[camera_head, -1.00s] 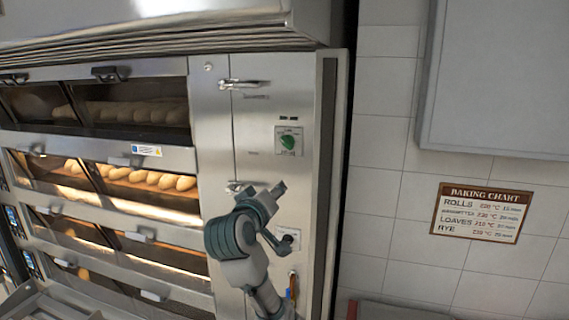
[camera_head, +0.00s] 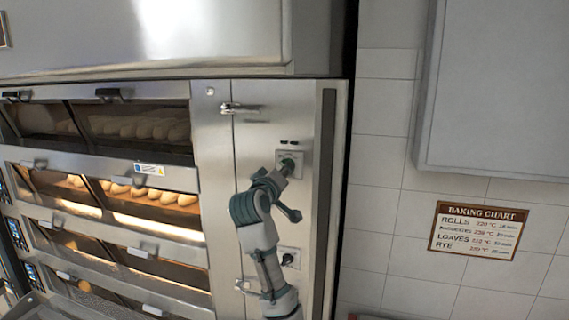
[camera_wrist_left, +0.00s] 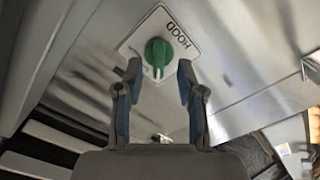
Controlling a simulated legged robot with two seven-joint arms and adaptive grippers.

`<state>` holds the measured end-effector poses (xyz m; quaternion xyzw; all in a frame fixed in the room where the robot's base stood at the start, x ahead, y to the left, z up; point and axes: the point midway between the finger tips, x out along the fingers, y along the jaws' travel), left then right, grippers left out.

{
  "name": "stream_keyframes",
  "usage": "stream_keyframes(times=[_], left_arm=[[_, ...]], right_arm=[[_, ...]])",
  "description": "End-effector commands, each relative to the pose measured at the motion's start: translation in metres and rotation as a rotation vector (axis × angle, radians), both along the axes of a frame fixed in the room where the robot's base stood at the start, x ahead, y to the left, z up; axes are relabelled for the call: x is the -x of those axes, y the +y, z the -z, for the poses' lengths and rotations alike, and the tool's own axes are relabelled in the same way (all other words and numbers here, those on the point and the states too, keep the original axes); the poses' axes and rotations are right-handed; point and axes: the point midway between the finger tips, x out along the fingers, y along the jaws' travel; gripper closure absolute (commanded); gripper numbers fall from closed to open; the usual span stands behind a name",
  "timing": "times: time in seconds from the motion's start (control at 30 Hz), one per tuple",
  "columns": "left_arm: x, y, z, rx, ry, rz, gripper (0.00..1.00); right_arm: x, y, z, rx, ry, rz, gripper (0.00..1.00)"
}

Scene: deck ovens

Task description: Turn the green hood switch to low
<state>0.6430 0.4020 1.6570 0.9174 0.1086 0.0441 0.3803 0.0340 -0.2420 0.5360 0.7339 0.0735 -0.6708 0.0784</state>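The green hood switch (camera_head: 289,160) sits on a pale plate on the steel oven side panel. The wrist view shows its green knob (camera_wrist_left: 157,52) on a plate marked HOOD. My left gripper (camera_head: 286,173) is right in front of the plate and partly covers it in the head view. In the wrist view my left gripper (camera_wrist_left: 159,77) is open, with one finger on each side below the knob. The knob appears just beyond the fingertips, and I see no contact. My right gripper is not in view.
A second plate with a dark knob (camera_head: 289,257) sits lower on the panel. Metal latches (camera_head: 240,108) stick out at the panel's left. Deck ovens with bread (camera_head: 150,192) fill the left. A baking chart (camera_head: 478,230) hangs on the tiled wall, right.

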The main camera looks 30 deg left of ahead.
Motion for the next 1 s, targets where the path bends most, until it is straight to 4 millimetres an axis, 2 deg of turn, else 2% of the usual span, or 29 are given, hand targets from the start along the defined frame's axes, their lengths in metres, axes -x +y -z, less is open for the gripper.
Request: stream_keyframes(times=[0.1,0.2,0.5,0.53,0.67,0.7,1.0], left_arm=[[-0.015,0.005,-0.001,0.0,0.002,-0.001,0.61],[-0.021,0.007,-0.001,0.001,0.0,-0.001,0.61],[-0.024,0.008,0.001,0.001,0.0,-0.001,0.61],[-0.024,0.007,0.001,0.001,0.0,-0.001,0.64],[-0.024,0.007,0.001,0.0,0.001,-0.001,0.96],[-0.024,0.008,0.001,0.0,0.001,-0.001,1.0],[-0.024,0.008,0.002,-0.011,0.006,-0.002,1.0]], right_arm=[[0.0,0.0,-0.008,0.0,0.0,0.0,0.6],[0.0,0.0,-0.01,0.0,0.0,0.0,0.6],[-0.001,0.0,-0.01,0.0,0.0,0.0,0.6],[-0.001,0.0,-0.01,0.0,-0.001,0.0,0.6],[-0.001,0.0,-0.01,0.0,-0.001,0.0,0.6],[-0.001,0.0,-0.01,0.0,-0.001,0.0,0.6],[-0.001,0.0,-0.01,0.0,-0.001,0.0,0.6]])
